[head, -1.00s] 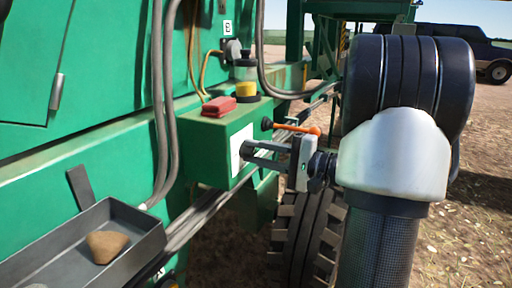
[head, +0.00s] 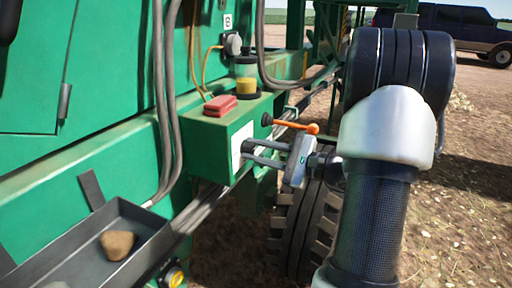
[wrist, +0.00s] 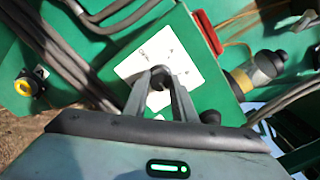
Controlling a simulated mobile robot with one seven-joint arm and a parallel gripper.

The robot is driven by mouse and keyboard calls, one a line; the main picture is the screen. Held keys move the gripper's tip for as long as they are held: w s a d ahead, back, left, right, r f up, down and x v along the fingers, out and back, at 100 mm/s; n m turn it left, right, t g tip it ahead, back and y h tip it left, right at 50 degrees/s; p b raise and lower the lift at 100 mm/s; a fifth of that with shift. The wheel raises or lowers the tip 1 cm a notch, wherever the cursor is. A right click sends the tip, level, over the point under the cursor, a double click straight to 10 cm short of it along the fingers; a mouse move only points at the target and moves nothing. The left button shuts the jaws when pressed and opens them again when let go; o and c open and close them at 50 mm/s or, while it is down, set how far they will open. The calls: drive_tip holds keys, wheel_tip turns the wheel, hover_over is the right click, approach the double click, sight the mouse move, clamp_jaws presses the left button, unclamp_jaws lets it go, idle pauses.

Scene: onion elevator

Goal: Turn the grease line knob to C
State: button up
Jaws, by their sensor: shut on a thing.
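The grease line knob (wrist: 157,80) is a small dark round knob on a white label plate (wrist: 184,62) with faint marks too small to read. The plate also shows in the head view (head: 236,150), on the end face of a green box. My gripper (wrist: 161,76) is shut on the knob, with one finger on each side of it. In the head view my gripper (head: 246,152) reaches in from the right with its body tilted. The knob is hidden there by the fingers, and I cannot tell which letter it points to.
An orange lever (head: 295,125) with a black ball end sits just above my gripper. A grey tray (head: 60,245) holding a brown lump is lower left. Hoses run down the green panel.

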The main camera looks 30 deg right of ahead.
idle(0.4)
drive_tip(key=o, duration=1)
drive_tip(key=shift+o, duration=0.2)
drive_tip(key=shift+s+d, duration=0.1)
drive_tip(key=v, duration=1.7)
drive_tip(key=shift+p, duration=0.3)
